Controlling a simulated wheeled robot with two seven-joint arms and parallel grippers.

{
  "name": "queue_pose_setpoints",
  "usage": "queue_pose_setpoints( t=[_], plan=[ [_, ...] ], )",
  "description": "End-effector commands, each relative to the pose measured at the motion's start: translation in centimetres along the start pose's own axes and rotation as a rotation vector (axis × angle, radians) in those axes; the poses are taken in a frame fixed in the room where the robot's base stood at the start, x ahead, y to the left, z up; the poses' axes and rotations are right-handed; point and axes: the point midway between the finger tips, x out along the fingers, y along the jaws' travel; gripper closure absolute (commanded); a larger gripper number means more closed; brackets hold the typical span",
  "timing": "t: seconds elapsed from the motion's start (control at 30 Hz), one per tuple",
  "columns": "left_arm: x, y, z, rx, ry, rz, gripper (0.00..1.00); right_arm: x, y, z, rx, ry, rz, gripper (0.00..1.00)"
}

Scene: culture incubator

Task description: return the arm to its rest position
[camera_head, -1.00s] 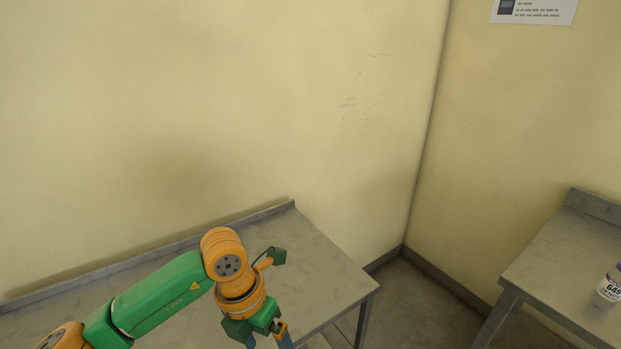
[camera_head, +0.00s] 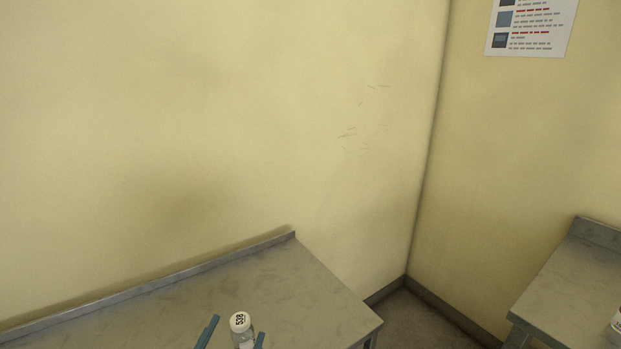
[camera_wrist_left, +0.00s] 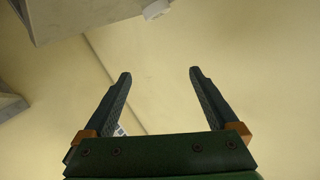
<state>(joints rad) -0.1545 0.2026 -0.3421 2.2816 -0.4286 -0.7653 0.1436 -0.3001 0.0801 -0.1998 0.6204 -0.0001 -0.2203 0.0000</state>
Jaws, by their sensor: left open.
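Only the two blue-grey fingertips of my left gripper (camera_head: 233,336) show, at the bottom edge of the head view. In the left wrist view, the same gripper (camera_wrist_left: 158,75) is open, its fingers wide apart with nothing between them. A white-capped bottle (camera_head: 241,323) with dark marks on its cap stands on the grey table; in the head view it appears between the fingertips. In the wrist view, a white object (camera_wrist_left: 155,10), likely this bottle, is beyond the fingertips, clear of them. The rest of my left arm is out of the head view. My right gripper is not in view.
The grey metal table (camera_head: 290,285) has a raised back edge against the yellow wall. A second table (camera_head: 570,290) stands at the right, with a white container (camera_head: 617,320) cut off by the frame edge. A floor gap separates the tables. A poster (camera_head: 530,28) hangs on the right wall.

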Motion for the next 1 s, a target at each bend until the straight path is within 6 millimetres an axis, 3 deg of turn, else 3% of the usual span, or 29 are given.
queue_pose_setpoints(
  t=[0.03,0.1,0.2,0.3,0.47,0.67,0.8,0.93,1.0],
  plan=[
    [-1.1,0.2,3.8,-0.046,-0.152,0.016,0.07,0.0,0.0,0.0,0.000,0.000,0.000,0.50],
    [-3.2,0.8,8.3,-0.095,-0.346,0.045,0.07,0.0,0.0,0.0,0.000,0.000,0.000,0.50],
    [-6.8,1.9,13.2,-0.146,-0.578,0.099,0.07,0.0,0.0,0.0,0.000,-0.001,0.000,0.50],
    [-10.8,3.2,16.7,-0.185,-0.776,0.159,0.07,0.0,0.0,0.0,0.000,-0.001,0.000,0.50],
    [-17.5,5.0,20.3,-0.228,-1.051,0.268,0.07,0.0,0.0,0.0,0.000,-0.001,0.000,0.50],
    [-16.0,7.7,26.6,-0.222,-1.107,0.288,0.07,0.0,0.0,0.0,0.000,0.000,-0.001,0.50],
    [-15.9,9.8,31.8,-0.215,-1.138,0.300,0.07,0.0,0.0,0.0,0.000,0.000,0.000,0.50],
    [-17.5,11.8,37.8,-0.205,-1.177,0.314,0.07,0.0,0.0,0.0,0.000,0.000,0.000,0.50],
    [-19.3,12.9,41.1,-0.197,-1.203,0.324,0.07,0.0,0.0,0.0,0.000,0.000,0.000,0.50]
  ],
)
